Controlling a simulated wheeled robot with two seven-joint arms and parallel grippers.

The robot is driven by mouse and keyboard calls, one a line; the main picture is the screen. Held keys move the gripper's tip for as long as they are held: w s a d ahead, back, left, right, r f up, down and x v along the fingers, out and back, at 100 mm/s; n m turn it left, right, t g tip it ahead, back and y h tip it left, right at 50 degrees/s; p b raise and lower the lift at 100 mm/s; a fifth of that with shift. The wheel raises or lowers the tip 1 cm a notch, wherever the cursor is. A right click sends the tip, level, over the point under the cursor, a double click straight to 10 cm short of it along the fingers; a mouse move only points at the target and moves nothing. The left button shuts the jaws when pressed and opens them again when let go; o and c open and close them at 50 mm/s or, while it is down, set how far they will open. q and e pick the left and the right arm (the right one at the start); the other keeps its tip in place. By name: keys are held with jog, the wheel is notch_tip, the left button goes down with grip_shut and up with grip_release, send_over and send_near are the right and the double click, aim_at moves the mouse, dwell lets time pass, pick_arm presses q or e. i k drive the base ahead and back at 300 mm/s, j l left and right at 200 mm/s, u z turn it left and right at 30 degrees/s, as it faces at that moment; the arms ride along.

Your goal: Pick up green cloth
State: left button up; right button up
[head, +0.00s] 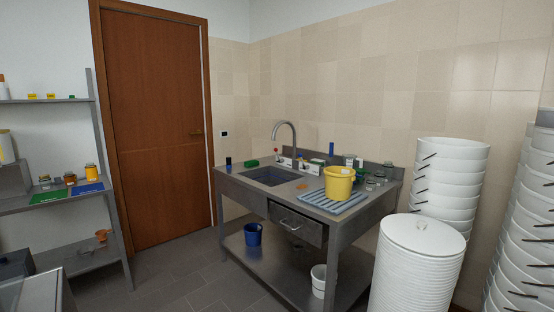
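A flat green piece (48,197) that looks like a folded cloth or mat lies on the middle shelf of the metal rack at the left. A small green block-like item (252,163) lies on the sink counter, left of the basin; I cannot tell whether it is a cloth or a sponge. Neither of my grippers is in view.
A steel sink table (232,180) holds a yellow bucket (339,182) on a blue striped mat (333,203). A blue flat piece (87,189) and jars share the rack shelf. White bucket stacks (415,265) stand at right. Floor before the wooden door (160,125) is clear.

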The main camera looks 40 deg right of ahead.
aim_at(251, 163)
jog(key=i+l, duration=0.25)
jog(key=l, duration=0.15)
jog(key=i+l+z, duration=0.1)
jog(key=i+l, duration=0.15)
jog(key=l, duration=0.2)
jog(key=i+l, duration=0.25)
jog(key=l, duration=0.15)
jog(key=i+l+u, duration=0.1)
jog(key=i, duration=0.4)
jog(key=i+l, duration=0.1)
jog(key=i, duration=0.35)
jog(key=i+l+u, duration=0.15)
jog(key=i, duration=0.35)
jog(key=i+l+u, duration=0.1)
jog(key=i, duration=0.35)
jog(key=i+z, duration=0.1)
jog(key=i, duration=0.95)
jog(key=i+j, duration=0.2)
jog(key=i, duration=0.85)
jog(key=l+z, duration=0.05)
